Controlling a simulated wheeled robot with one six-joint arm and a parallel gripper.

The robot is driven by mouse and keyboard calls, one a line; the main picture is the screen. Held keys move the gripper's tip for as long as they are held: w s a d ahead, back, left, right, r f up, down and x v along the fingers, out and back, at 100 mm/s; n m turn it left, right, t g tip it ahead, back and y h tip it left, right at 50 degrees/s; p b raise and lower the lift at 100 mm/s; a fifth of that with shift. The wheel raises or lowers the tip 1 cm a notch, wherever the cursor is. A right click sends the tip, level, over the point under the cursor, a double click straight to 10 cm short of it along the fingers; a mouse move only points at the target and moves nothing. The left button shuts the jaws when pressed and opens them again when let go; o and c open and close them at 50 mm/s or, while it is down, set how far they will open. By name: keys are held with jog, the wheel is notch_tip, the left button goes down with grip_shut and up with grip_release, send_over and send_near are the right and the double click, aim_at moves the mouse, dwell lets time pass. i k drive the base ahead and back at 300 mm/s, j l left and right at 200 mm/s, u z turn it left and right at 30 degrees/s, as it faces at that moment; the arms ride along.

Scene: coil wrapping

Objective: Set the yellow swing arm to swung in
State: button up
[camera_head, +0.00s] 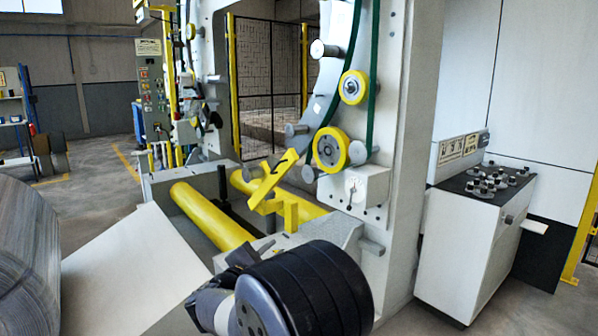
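The yellow swing arm (274,182) is a flat bar with a dark arrow mark, near the middle of the view. It slants from lower left to upper right above the yellow rollers, beside the wrapping machine's white column. A short yellow block (291,214) stands just below and to its right. My arm's dark rounded joint fills the bottom centre. A dark part that seems to belong to my gripper (243,256) shows beyond it, below and left of the swing arm and apart from it in the picture. Its fingers cannot be made out.
Yellow rollers (210,214) lie across the machine bed. A yellow-rimmed wheel (331,150) and a small grey box (355,190) are close right of the swing arm. A large coil (27,258) stands at left, a control desk (470,235) at right.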

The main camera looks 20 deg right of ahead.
aim_at(270, 178)
jog(key=i+j+z, duration=0.1)
jog(key=z, duration=0.3)
jog(key=i+j+z, duration=0.15)
jog(key=z, duration=0.2)
jog(key=i+j+z, duration=0.1)
jog(key=i+j, duration=0.15)
jog(key=i+j+z, duration=0.15)
jog(key=j, duration=0.3)
jog(key=i+j+z, duration=0.1)
jog(key=i+j, duration=0.15)
jog(key=i+j+z, duration=0.1)
jog(key=j, duration=0.4)
jog(key=i+j+z, duration=0.1)
jog(key=i+j, duration=0.35)
jog(key=j, duration=0.25)
jog(key=i+j, duration=0.15)
jog(key=j, duration=0.25)
jog(key=i+j, duration=0.15)
jog(key=j, duration=0.25)
